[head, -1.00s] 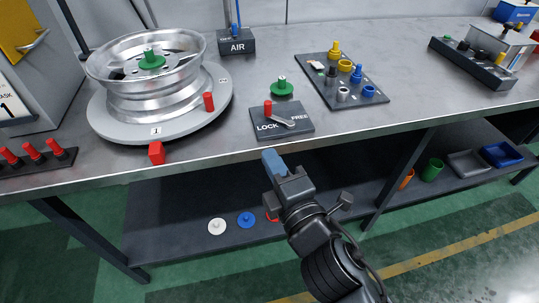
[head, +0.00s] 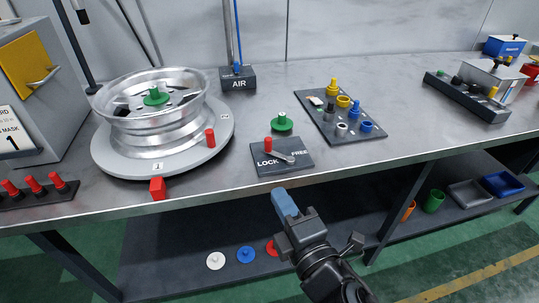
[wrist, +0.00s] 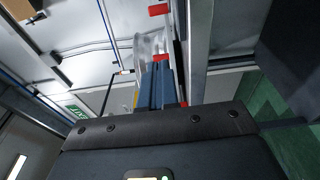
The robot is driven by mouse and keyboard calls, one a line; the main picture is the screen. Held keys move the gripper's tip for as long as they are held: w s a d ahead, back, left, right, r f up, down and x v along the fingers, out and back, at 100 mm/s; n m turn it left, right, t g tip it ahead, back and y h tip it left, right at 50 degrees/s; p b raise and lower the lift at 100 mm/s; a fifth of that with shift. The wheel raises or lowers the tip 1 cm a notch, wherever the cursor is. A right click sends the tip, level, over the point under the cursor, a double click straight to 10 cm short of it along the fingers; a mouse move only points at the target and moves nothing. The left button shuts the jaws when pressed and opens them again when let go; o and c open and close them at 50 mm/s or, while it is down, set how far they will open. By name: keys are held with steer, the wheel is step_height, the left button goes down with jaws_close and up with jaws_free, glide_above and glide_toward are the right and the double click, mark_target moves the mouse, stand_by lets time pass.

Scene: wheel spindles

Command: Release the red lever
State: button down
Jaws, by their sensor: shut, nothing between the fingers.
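The lever (head: 280,156) is a grey bar with an upright red knob (head: 268,144) at its left end, on a dark plate (head: 285,168) marked LOCK and FREE. The knob stands by the LOCK side, and the bar slants right toward FREE. My gripper (head: 285,203) has blue fingers, shut and empty. In the head view it appears just below the plate, in front of the bench edge, apart from the lever. The wrist view shows the blue fingers (wrist: 157,85) and small red parts ahead; I cannot tell which is the knob.
A metal wheel rim (head: 150,130) sits on a round grey turntable (head: 190,165) with red blocks, left of the plate. A green knob (head: 282,123) stands behind the plate. A dark parts tray (head: 310,103) lies to the right. The bench edge (head: 230,193) lies between gripper and plate.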

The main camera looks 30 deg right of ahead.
mark_target(270, 166)
steer(key=w+p, duration=0.1)
steer(key=w, duration=0.2)
steer(key=w+d+p, duration=0.1)
steer(key=w, duration=0.2)
steer(key=w+p, duration=0.1)
steer(key=w, duration=0.3)
steer(key=shift+d+r, duration=0.25)
steer(key=shift+d, duration=0.05)
steer(key=shift+w+d+p, duration=0.7)
steer(key=shift+d+p, duration=0.05)
steer(key=shift+d, duration=0.3)
steer(key=shift+w+d+f, duration=0.15)
steer(key=shift+w+d, duration=0.25)
steer(key=shift+d, duration=0.15)
